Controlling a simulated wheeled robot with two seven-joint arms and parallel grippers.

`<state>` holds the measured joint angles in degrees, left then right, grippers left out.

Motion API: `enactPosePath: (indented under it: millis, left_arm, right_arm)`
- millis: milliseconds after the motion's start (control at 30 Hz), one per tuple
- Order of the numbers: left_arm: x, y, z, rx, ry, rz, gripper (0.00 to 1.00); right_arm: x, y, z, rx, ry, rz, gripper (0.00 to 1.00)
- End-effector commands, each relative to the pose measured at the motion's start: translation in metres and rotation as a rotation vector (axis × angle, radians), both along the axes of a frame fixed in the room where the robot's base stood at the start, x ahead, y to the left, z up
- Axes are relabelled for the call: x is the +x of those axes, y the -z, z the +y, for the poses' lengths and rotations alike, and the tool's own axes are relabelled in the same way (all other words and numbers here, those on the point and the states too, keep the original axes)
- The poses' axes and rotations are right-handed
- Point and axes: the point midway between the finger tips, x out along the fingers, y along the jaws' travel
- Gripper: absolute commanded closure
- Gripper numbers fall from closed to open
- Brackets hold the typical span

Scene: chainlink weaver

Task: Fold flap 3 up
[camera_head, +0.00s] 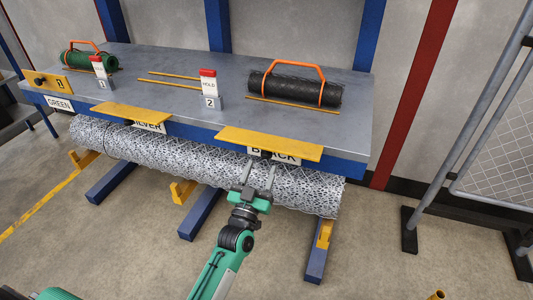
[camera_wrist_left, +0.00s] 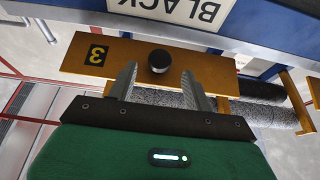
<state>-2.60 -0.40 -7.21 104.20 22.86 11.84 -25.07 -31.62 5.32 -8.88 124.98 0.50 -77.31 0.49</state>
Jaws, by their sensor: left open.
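Flap 3 (camera_head: 275,143) is a yellow plate that sticks out from the table's front edge at the BLACK label. The left wrist view shows its face (camera_wrist_left: 206,69) with a black "3" and a dark round knob (camera_wrist_left: 159,62). My left gripper (camera_head: 261,163) is at the flap's front, below its outer edge. In the left wrist view its open fingers (camera_wrist_left: 159,72) stand on either side of the knob; I cannot tell if they touch it. My right gripper is not in view.
Flap 1 (camera_head: 48,83) stands upright at the GREEN label; flap 2 (camera_head: 130,115) sticks out like flap 3. A long silver mesh roll (camera_head: 190,162) lies below the table edge. Black (camera_head: 290,90) and green (camera_head: 78,60) rolls lie on the table. A mesh fence (camera_head: 498,150) stands right.

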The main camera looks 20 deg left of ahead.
Motion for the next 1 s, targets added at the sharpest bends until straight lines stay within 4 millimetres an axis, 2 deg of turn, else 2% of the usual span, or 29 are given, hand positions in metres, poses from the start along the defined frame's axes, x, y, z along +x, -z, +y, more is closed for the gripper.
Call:
enactPosePath:
  millis: [100,333,500,767,867,1000]
  left_arm:
    - [0.020,-0.009,-0.001,0.001,0.000,-0.002,0.49]
    - [0.045,-0.020,-0.002,0.000,0.000,-0.002,0.49]
    - [0.053,-0.022,-0.002,0.001,0.001,0.000,0.49]
    - [0.054,-0.023,-0.002,0.001,0.000,0.000,0.49]
    - [0.054,-0.023,-0.002,0.001,0.000,0.000,0.65]
    - [0.054,-0.023,-0.002,0.000,0.000,-0.001,0.92]
  right_arm:
    - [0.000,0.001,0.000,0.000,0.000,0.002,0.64]
    - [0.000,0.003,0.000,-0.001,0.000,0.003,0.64]
    - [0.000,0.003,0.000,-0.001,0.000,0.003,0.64]
    - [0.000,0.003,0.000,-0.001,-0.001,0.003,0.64]
    - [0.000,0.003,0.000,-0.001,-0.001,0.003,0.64]
    - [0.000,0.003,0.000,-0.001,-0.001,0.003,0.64]
